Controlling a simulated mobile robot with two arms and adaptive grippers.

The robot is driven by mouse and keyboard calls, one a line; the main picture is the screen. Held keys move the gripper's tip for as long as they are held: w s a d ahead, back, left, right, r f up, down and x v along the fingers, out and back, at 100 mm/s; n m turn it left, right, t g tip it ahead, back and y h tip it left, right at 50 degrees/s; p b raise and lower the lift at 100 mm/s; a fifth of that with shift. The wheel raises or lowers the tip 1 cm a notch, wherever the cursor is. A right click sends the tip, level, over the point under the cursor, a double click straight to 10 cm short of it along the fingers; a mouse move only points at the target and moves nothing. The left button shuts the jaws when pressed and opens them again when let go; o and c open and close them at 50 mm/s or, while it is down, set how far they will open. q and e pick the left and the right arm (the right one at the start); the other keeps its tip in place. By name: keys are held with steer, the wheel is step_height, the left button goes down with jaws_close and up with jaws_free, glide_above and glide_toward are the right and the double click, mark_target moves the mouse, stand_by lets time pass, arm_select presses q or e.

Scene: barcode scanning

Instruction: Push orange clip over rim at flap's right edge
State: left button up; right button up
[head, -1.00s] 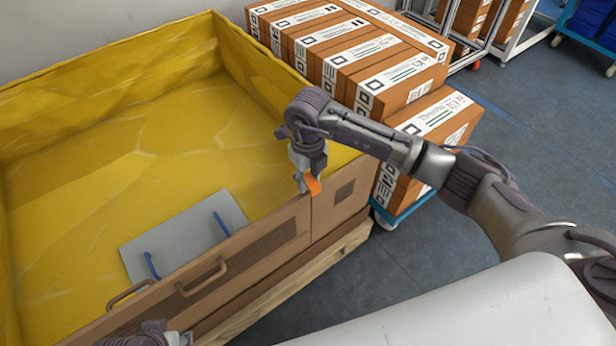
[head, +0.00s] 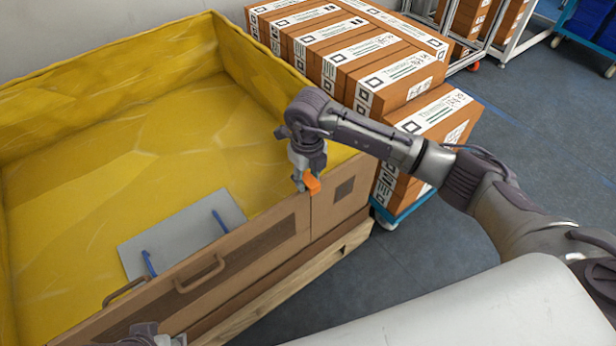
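The orange clip (head: 312,183) is at the rim of the yellow-lined crate (head: 345,160), near the seam at the right end of the brown front flap (head: 255,248). My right gripper (head: 302,184) points down at the rim, with its fingertips against the clip. The fingers are small and partly hidden, so I cannot tell whether they grip the clip or only touch it. My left gripper (head: 150,338) shows only in part at the bottom edge; its fingers are out of clear view.
A grey panel with two blue handles (head: 185,235) lies inside the crate. Brown labelled boxes (head: 380,60) are stacked on a blue cart behind the crate's right side.

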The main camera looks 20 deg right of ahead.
mark_target(307, 178)
steer(key=shift+o, duration=1.4)
steer(key=shift+s+f, duration=0.25)
steer(key=shift+f, duration=0.65)
steer(key=shift+o, duration=1.3)
steer(key=shift+w+f, duration=0.25)
arm_select(q)
steer(key=shift+w+f, duration=0.2)
steer(key=shift+w, duration=0.05)
arm_select(e)
steer(key=shift+r, duration=0.2)
step_height(307, 178, up, 12)
steer(key=shift+r, duration=0.1)
